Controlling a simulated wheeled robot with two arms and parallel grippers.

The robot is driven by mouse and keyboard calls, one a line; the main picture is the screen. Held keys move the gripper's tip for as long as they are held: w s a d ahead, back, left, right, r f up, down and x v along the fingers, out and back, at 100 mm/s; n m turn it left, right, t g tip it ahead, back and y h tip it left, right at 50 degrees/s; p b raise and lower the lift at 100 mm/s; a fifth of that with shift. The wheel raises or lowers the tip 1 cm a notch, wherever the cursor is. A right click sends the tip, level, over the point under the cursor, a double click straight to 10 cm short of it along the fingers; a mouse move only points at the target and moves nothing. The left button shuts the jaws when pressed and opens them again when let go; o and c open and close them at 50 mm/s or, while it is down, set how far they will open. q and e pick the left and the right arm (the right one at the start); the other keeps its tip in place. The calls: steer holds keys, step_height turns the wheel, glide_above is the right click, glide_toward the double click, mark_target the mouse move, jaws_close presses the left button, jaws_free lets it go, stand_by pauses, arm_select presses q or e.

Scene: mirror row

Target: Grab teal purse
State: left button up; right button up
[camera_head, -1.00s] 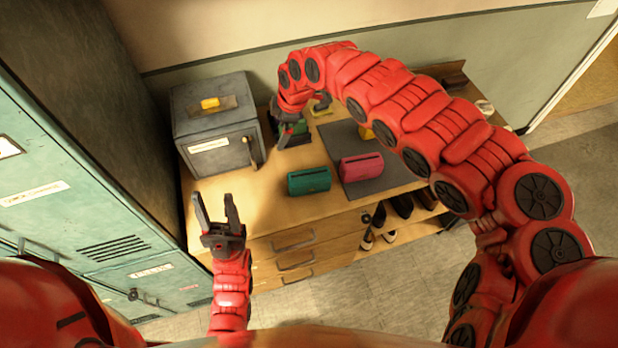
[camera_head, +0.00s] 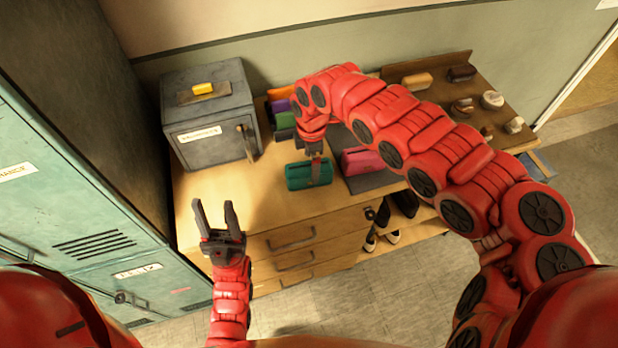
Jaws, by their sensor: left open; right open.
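The teal purse (camera_head: 297,178) lies on the wooden cabinet top (camera_head: 240,205), near its front edge. My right gripper (camera_head: 317,172) reaches down from above at the purse, its dark fingers overlapping the purse's right half. The fingers look close together from this angle, but the jaws are open. I cannot tell whether they touch the purse or straddle it. My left gripper (camera_head: 215,217) is open and empty, pointing up in front of the cabinet's left front, apart from the purse.
A pink purse (camera_head: 362,160) lies on a dark mat just right of the teal one. A grey safe (camera_head: 210,115) stands at the back left. Several coloured purses, including a green one (camera_head: 284,121), stand behind. Brushes and tins fill the right end. Shoes sit on a shelf below.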

steer(key=shift+a+f, duration=0.1)
steer(key=shift+f, duration=0.3)
steer(key=f, duration=0.1)
steer(key=f+p, duration=0.1)
steer(key=f, duration=0.1)
steer(key=f+p, duration=0.1)
steer(key=shift+s+a+f, duration=0.15)
steer(key=shift+a+f, duration=0.1)
steer(key=shift+a, duration=0.05)
steer(key=shift+d+f, duration=0.1)
steer(key=shift+f, duration=0.25)
jaws_close()
steer(key=shift+r, duration=0.1)
